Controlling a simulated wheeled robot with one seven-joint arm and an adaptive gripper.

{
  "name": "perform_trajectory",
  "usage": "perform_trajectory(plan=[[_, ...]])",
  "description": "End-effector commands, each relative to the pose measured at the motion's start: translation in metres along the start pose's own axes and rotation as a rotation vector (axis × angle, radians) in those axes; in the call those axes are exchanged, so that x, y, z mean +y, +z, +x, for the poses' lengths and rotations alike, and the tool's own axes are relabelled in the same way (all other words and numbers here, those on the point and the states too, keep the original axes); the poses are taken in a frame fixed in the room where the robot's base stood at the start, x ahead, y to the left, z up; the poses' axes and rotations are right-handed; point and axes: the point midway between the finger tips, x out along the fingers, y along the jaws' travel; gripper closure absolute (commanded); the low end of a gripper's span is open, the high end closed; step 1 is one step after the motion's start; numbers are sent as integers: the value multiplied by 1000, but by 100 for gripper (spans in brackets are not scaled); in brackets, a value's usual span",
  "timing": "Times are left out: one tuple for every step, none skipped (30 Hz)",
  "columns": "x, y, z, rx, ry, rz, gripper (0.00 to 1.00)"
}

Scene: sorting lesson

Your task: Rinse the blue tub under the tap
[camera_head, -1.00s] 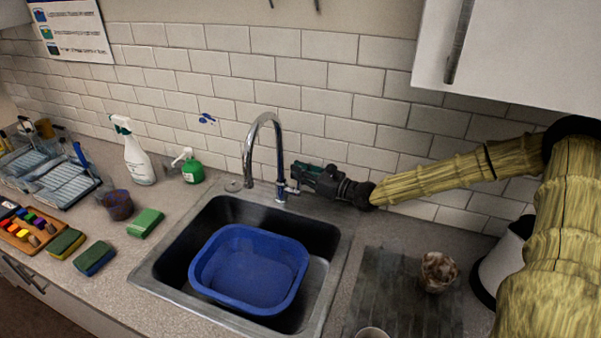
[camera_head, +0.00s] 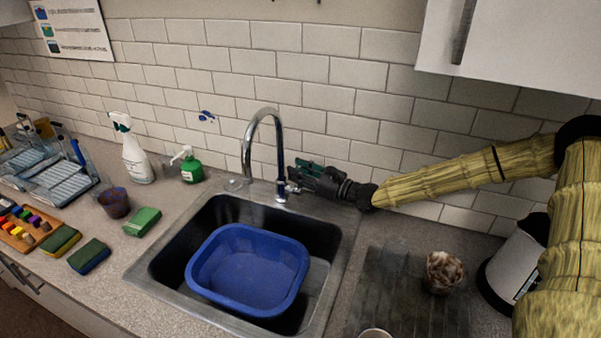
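The blue tub (camera_head: 232,291) sits in the sink (camera_head: 152,279), slightly tilted in the picture, with its open top facing up. The inside of its floor shows speckles; I cannot tell whether it holds water. No stream of water shows. My gripper (camera_head: 294,181) is at the tap's right side, with its fingertips at or against the tap's lever. The fingers are small and partly overlap the lever, so I cannot tell whether they are closed on it.
Left of the sink are a green sponge (camera_head: 142,221), a dark cup (camera_head: 115,203), a green soap bottle (camera_head: 191,168) and a white spray bottle (camera_head: 135,155). On the right are a drainboard (camera_head: 395,300), a brown-and-white cup (camera_head: 441,272) and a kettle (camera_head: 513,262). A wall cupboard (camera_head: 520,50) hangs above my arm.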

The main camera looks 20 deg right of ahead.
Motion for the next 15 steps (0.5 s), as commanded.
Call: perform_trajectory(plan=[[0, 0, 0, 0, 0, 0, 68], [0, 0, 0, 0, 0, 0, 68], [0, 0, 0, 1, 0, 1, 68], [0, 0, 0, 1, 0, 1, 68], [0, 0, 0, 1, 0, 1, 68], [0, 0, 0, 1, 0, 1, 68], [0, -1, -1, 1, 0, 1, 68], [0, -1, -1, 1, 0, 1, 68], [0, -1, -2, 1, 0, 1, 68], [0, -1, -2, 1, 0, 1, 68], [0, -1, -4, 1, 0, 1, 68], [0, -1, -6, 1, 0, 1, 68], [0, -1, -8, 1, 0, 1, 68], [-1, -1, -11, 1, -1, 1, 68], [-1, -1, -15, 2, -2, 2, 68]])
